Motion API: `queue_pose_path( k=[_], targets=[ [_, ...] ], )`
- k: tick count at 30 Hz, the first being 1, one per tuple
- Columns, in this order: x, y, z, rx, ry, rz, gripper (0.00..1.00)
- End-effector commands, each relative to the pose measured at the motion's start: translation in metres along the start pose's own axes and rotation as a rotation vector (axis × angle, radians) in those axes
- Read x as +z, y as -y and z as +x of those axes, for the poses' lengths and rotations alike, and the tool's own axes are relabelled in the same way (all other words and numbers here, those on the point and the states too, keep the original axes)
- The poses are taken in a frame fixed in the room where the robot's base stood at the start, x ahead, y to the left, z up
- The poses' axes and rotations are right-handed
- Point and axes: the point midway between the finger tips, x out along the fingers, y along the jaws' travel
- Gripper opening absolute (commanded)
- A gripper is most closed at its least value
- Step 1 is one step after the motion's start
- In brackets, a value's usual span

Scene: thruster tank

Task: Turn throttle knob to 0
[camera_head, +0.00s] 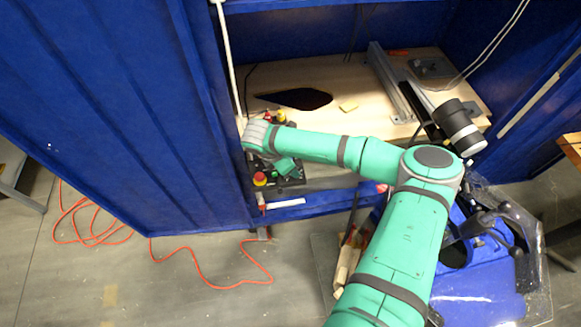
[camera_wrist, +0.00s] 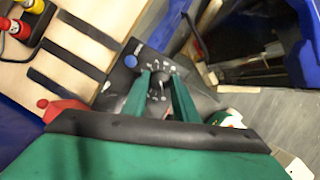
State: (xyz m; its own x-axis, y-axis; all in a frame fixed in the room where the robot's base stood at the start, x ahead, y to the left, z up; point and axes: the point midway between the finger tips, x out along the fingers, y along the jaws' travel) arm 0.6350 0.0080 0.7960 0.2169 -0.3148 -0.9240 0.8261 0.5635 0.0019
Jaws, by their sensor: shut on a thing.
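The throttle knob (camera_wrist: 157,88) is a dark knob on a black panel (camera_wrist: 120,78) with white scale marks around it, seen in the wrist view. My gripper (camera_wrist: 162,79) has its two green fingers on either side of the knob and is shut on it. The fingers and the gripper body hide part of the knob, and I cannot read its setting. In the head view my gripper (camera_head: 286,167) is over the dark control panel (camera_head: 291,183) at the cabinet's front edge, and the knob is hidden there.
A blue button (camera_wrist: 130,61) sits beside the knob's scale. Red and yellow plugs (camera_wrist: 20,28) are at the upper left. A metal rail (camera_head: 390,85) lies on the wooden shelf (camera_head: 345,72) inside blue walls.

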Motion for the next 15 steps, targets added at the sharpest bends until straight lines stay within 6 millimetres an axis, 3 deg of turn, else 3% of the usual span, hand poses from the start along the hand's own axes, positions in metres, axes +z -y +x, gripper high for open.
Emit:
queue_pose_path(
  k=[12,13,15],
  targets=[
    [-0.0016,0.0019,0.0014,-0.002,-0.002,-0.009,0.04],
    [-0.0015,0.0019,0.0014,-0.002,-0.002,-0.009,0.31],
    [-0.0013,0.0017,0.0012,-0.002,-0.002,-0.008,0.44]
  ],
)
